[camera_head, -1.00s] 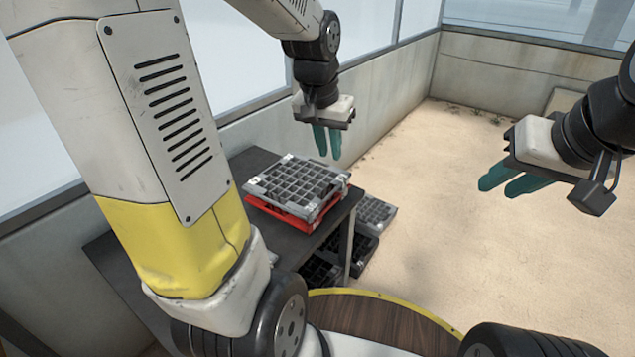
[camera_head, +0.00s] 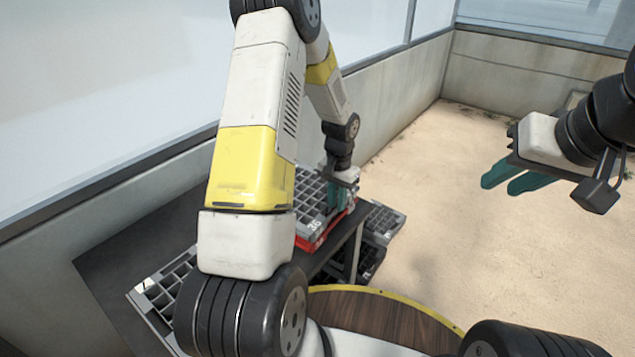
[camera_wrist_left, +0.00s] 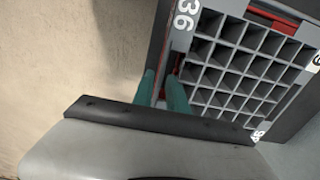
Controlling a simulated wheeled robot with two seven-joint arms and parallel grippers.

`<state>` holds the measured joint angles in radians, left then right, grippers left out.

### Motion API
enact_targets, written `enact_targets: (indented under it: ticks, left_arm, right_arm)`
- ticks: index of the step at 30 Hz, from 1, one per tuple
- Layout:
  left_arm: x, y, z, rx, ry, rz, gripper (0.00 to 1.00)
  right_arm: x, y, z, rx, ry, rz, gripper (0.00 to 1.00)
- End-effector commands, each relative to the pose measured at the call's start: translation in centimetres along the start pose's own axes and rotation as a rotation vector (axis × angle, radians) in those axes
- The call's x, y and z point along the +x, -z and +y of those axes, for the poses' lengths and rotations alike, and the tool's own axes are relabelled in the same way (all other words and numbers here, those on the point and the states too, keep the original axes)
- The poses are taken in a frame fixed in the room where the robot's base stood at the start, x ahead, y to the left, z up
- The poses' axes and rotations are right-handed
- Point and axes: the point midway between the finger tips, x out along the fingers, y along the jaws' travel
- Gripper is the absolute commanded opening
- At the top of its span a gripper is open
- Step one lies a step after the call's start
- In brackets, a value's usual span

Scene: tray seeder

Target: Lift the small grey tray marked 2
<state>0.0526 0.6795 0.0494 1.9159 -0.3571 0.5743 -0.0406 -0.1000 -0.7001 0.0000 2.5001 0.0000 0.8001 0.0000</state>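A grey tray with square cells (camera_head: 310,190) lies on a red tray (camera_head: 312,240) on the dark table. It bears the number 36, which also shows on its rim in the left wrist view (camera_wrist_left: 186,14). My left gripper (camera_head: 337,198) is at the tray's right edge, fingers pointing down. In the wrist view its fingers (camera_wrist_left: 163,92) stand apart at the rim, one outside and one on the cell side. My right gripper (camera_head: 512,178) is open and empty, away from the table.
Another grey celled tray (camera_head: 140,291) with a small white label lies at the table's near left, partly hidden by my arm. More trays (camera_head: 382,222) sit low beside the table's right side. A concrete wall (camera_head: 400,122) runs behind. The sandy floor (camera_head: 480,270) at right is clear.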

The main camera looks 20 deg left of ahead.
Motion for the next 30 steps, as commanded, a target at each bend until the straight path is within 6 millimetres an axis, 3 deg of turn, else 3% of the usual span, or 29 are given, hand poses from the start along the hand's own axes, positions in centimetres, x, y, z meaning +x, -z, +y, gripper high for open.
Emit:
enact_targets:
  ticks: [4,9,15,18,30]
  left_arm:
    - [2.5,0.0,-0.1,0.0,-0.001,-0.003,0.18]
    - [3.6,0.1,-0.1,-0.001,0.0,0.0,0.18]
    - [3.6,0.1,-0.2,-0.001,0.0,0.001,0.18]
    - [3.6,0.1,-0.2,-0.001,0.0,0.001,0.01]
    - [3.6,0.1,-0.2,-0.001,0.0,0.001,0.0]
  right_arm:
    - [0.0,0.0,0.0,0.0,0.0,0.0,0.29]
    - [0.0,0.0,0.0,0.0,0.0,0.0,0.29]
    - [0.0,0.0,0.0,0.0,0.0,0.0,0.29]
    - [0.0,0.0,0.0,0.0,0.0,0.0,0.29]
    - [0.0,0.0,0.0,0.0,0.0,0.0,0.29]
